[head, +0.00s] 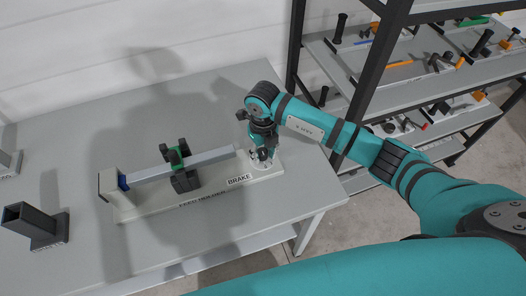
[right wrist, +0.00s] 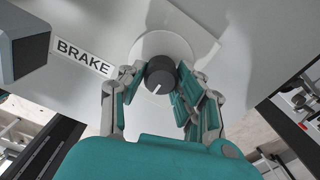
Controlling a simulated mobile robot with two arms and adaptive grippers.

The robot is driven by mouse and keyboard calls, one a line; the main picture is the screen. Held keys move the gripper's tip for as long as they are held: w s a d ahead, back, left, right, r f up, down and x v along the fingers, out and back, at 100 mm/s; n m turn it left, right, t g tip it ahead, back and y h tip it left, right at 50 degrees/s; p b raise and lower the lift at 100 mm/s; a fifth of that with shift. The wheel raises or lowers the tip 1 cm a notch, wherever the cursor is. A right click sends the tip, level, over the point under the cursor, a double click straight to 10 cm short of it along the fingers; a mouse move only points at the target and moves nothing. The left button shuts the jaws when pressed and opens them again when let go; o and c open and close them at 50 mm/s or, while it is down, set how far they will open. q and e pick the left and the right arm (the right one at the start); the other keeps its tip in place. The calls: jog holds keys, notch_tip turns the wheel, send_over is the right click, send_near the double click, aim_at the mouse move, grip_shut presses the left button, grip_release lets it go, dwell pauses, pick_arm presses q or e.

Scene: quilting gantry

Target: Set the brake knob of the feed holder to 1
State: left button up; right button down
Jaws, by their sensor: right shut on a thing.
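The feed holder (head: 212,201) is a long pale base on the grey table, with a grey bar (head: 210,158) above it and a BRAKE label (head: 239,180) near its right end. The brake knob (right wrist: 161,75) is a dark round knob with a white pointer line on a pale round dial (right wrist: 163,46). The pointer slants toward the lower left in the right wrist view. My right gripper (head: 262,155) reaches down over the knob, and its fingers in the right wrist view (right wrist: 158,82) are closed around it. Dial numbers cannot be read. My left gripper is out of view.
A black and green clamp-like part (head: 181,172) sits midway along the bar. A dark square-tube block (head: 32,226) stands at the table's left. A shelf rack (head: 415,75) with many small parts stands at the right. The table behind the holder is clear.

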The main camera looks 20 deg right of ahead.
aim_at(264, 151)
jog(key=shift+w+f+n+b, duration=0.1)
jog(key=shift+f+n+b, duration=0.05)
jog(key=shift+n+b, duration=0.85)
jog(key=n+b, duration=0.3)
jog(key=b, duration=0.1)
jog(key=shift+d+n, duration=0.1)
jog(key=shift+n, duration=0.2)
jog(key=shift+n+b, duration=1.1)
jog(key=shift+b, duration=0.3)
jog(key=shift+r, duration=0.2)
jog(key=c, duration=0.9)
grip_release()
jog(key=shift+c, duration=0.2)
notch_tip(264, 151, up, 12)
